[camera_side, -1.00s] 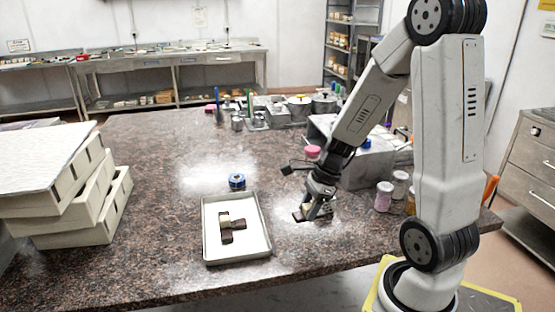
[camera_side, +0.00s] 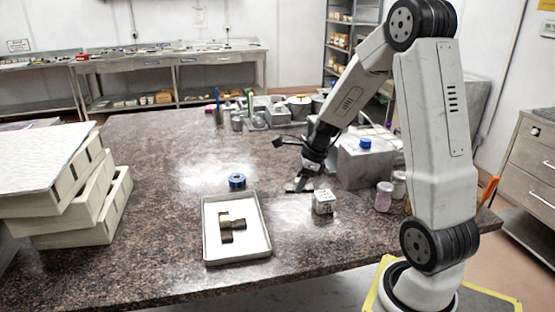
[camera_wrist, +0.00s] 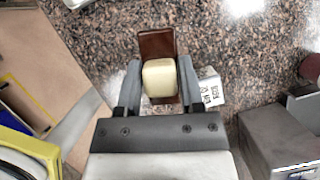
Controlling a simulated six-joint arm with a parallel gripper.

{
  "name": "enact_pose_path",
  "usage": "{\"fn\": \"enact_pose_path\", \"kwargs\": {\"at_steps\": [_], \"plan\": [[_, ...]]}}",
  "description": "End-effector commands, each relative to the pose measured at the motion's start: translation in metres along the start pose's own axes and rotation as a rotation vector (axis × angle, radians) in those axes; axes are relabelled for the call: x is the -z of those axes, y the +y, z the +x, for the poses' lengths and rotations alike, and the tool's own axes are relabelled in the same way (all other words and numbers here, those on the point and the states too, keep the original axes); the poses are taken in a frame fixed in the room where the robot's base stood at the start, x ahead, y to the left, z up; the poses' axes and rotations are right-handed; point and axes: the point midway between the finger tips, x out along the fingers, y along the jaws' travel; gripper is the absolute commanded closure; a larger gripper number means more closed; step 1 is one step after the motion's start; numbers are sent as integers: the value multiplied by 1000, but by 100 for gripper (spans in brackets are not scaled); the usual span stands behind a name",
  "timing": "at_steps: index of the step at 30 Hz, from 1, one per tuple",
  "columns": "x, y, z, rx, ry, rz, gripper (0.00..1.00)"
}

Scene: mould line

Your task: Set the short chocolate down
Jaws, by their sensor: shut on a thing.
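My gripper (camera_wrist: 160,82) is shut on the short chocolate (camera_wrist: 157,44), a brown bar with a cream block across its middle, between the two fingers in the wrist view. In the side view my gripper (camera_side: 301,185) is over the speckled counter, right of and behind the tray, with a dark piece at its tips. I cannot tell whether the piece touches the counter. The pale shallow tray (camera_side: 211,247) holds dark brown pieces (camera_side: 238,225) with a lighter block among them.
A small white printed cube (camera_side: 324,203) stands just right of my gripper; it also shows in the wrist view (camera_wrist: 209,90). A blue roll (camera_side: 237,181) lies behind the tray. A grey box (camera_side: 362,167) and jars (camera_side: 384,196) stand to the right. Stacked moulds (camera_side: 75,200) stand left.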

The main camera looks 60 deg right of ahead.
Motion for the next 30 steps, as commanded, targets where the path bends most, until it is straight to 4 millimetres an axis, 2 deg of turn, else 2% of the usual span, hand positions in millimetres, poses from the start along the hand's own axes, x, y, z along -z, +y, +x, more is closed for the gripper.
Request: {"fn": "enact_pose_path", "kwargs": {"at_steps": [1,6,15,21,30], "plan": [[-2,-14,-1,17,0,38,100],[-8,-57,-5,73,1,177,100],[-15,-122,-12,163,-15,399,100],[-17,-144,-16,196,-25,477,100],[-17,-149,-16,203,-28,497,100]]}}
